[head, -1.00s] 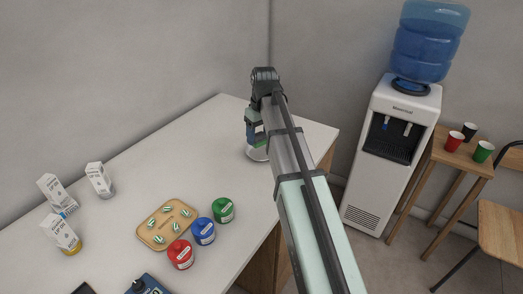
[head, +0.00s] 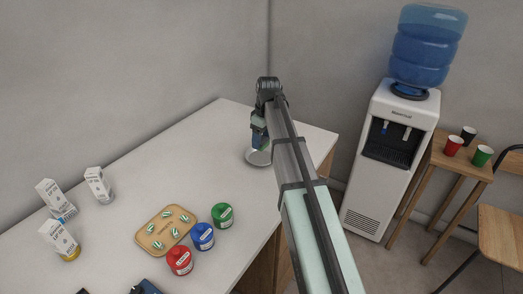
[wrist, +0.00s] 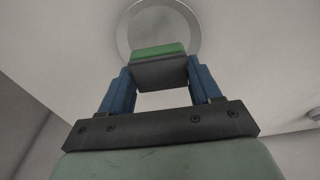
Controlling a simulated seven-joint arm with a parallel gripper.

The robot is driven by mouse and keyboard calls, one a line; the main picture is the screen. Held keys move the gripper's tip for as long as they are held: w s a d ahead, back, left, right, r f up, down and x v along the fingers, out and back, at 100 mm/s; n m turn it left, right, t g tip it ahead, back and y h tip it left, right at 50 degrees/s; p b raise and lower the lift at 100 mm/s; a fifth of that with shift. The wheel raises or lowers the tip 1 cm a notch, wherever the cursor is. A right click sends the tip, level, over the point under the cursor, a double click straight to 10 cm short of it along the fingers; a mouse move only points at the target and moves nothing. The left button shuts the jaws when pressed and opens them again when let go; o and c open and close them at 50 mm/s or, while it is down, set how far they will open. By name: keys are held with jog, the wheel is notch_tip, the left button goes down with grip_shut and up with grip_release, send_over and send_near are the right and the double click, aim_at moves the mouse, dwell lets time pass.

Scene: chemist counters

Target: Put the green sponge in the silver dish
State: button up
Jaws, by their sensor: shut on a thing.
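The green sponge (wrist: 158,50) is between the blue fingers of my gripper (wrist: 160,78) in the wrist view. It has a green layer and a dark grey layer. My gripper is shut on it, with the round silver dish (wrist: 133,20) just beyond it. In the head view my gripper (head: 259,138) is at the far end of the counter, over the silver dish (head: 257,159). My arm hides part of the dish. The gap between sponge and dish is hard to judge.
On the white counter (head: 190,125) are a wooden tray (head: 150,240) of capsules and red (head: 180,260), blue (head: 203,236) and green (head: 222,214) jars. White boxes (head: 57,236) stand at left. A water cooler (head: 395,160) stands beyond the counter at right.

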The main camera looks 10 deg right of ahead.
aim_at(265, 141)
jog(key=shift+f, duration=2.65)
jog(key=shift+f, duration=0.15)
jog(key=o, duration=1)
jog(key=r, duration=0.8)
jog(key=s+d+r, duration=0.1)
jog(key=r, duration=0.3)
jog(key=shift+r, duration=0.15)
